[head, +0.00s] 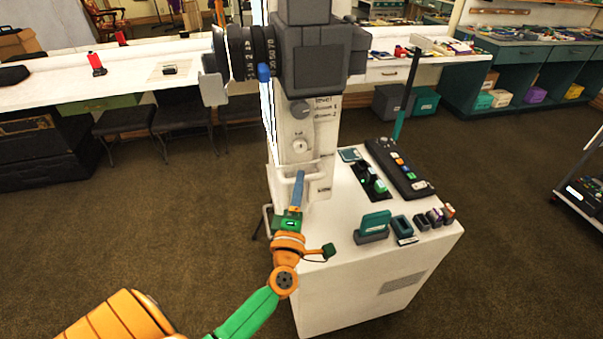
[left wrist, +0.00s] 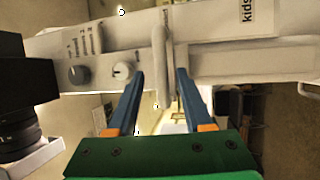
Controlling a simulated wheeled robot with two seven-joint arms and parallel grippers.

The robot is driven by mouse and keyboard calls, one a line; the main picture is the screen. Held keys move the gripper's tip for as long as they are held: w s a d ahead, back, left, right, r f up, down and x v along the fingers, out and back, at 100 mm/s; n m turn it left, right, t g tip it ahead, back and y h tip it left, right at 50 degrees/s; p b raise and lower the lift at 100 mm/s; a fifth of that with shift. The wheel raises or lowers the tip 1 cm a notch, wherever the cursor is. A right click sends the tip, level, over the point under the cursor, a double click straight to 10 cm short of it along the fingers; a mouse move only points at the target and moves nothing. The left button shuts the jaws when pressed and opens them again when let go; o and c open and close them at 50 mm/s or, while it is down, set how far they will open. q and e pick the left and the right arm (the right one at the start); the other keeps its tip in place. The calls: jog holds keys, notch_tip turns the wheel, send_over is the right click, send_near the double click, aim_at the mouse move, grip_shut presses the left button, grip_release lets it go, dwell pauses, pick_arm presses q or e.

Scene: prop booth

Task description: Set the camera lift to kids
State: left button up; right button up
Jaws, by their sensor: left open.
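The camera lift is a pale column (head: 296,128) with a black camera (head: 317,57) on top. A pale bar handle (head: 314,178) stands out low on the column. In the left wrist view the handle (left wrist: 163,40) passes between my fingertips. A label reading "kids" (left wrist: 249,10) is on the panel to its right. My left gripper (head: 298,176) has blue fingers at the handle. In the left wrist view my left gripper (left wrist: 160,76) is open around it; whether a finger touches is unclear. My right gripper is not in view.
A dark knob (head: 301,108) and a white dial (head: 300,146) sit on the column above the handle. A white cabinet (head: 340,285) on the right carries a black keypad (head: 400,168) and several small devices. Open carpet (head: 150,230) lies to the left.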

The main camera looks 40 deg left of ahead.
pick_arm(q)
jog(key=x, duration=0.3)
jog(key=shift+w+f, duration=0.15)
jog(key=shift+f, duration=0.05)
jog(key=c, duration=0.4)
jog(key=shift+r, duration=0.1)
grip_shut()
dwell(0.7)
